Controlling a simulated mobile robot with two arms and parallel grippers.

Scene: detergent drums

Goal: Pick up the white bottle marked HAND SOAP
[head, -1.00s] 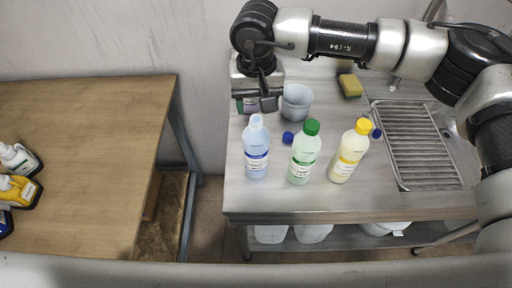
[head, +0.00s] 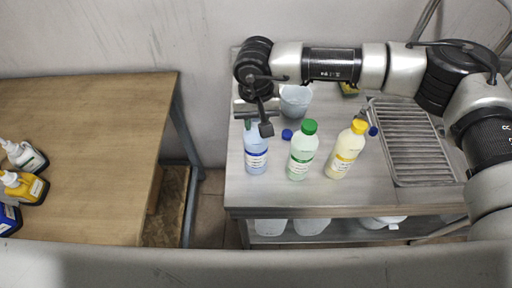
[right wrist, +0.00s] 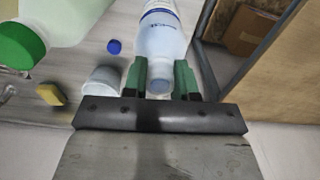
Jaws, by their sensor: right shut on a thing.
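A pale bluish-white bottle (head: 256,158) with a blue label stands upright at the left of the steel counter. It also shows in the right wrist view (right wrist: 162,38); its label wording is too small to read. My right gripper (head: 258,118) is at its top and hides its cap in the head view. In the right wrist view, my right gripper's (right wrist: 161,78) green fingers lie on both sides of the bottle's upper end, shut on it. My left gripper is not in view.
A green-capped bottle (head: 302,153) and a yellow-capped bottle (head: 345,152) stand to the right. A blue cap (head: 287,135) and a pale cup (head: 295,101) are close by. A drying rack (head: 412,145) lies further right. More bottles stand on the wooden table (head: 90,140).

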